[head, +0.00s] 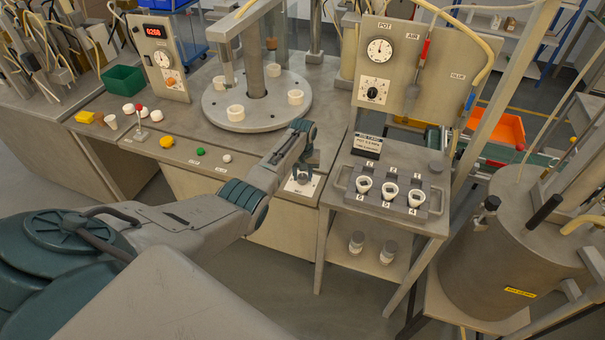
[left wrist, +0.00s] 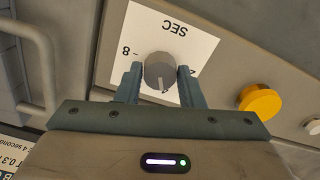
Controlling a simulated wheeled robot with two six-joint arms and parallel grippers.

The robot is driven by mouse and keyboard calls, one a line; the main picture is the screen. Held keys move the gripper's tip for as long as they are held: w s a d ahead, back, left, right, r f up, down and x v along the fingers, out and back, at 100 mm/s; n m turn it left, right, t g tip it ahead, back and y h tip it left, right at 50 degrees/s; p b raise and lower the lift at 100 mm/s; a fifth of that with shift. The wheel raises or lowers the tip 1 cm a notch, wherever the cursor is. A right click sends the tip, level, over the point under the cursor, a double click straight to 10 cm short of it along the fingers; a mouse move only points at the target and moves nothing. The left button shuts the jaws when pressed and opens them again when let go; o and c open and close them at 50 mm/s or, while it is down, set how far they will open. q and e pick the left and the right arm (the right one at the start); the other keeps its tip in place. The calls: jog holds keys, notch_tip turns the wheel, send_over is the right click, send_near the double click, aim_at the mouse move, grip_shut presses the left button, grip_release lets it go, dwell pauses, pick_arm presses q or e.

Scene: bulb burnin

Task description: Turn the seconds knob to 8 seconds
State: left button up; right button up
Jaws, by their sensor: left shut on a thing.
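The seconds knob (left wrist: 159,70) is a small grey round knob on a white plate (left wrist: 196,45) marked SEC, which appears upside down in the left wrist view. My left gripper (left wrist: 160,82) is shut on the knob, one finger on each side. The knob's pale pointer line points down in that view. An 8 mark shows left of the knob; another mark at the right is partly hidden by a finger. In the head view my left gripper (head: 302,172) is at the white plate (head: 291,187) on the bench front. My right gripper is not in view.
A yellow button (left wrist: 260,102) sits right of the plate in the left wrist view. In the head view, a small table with a lamp socket block (head: 390,190) stands to the right. A round turntable (head: 257,112) stands behind my arm.

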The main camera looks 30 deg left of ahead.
pick_arm(q)
jog(key=m, duration=0.6)
jog(key=shift+r+m, duration=0.1)
jog(key=shift+m, duration=0.2)
jog(key=m, duration=1.1)
jog(key=shift+m, duration=0.3)
jog(key=m, duration=0.5)
jog(key=shift+d, duration=0.1)
jog(key=shift+m, duration=0.3)
jog(key=o, duration=1)
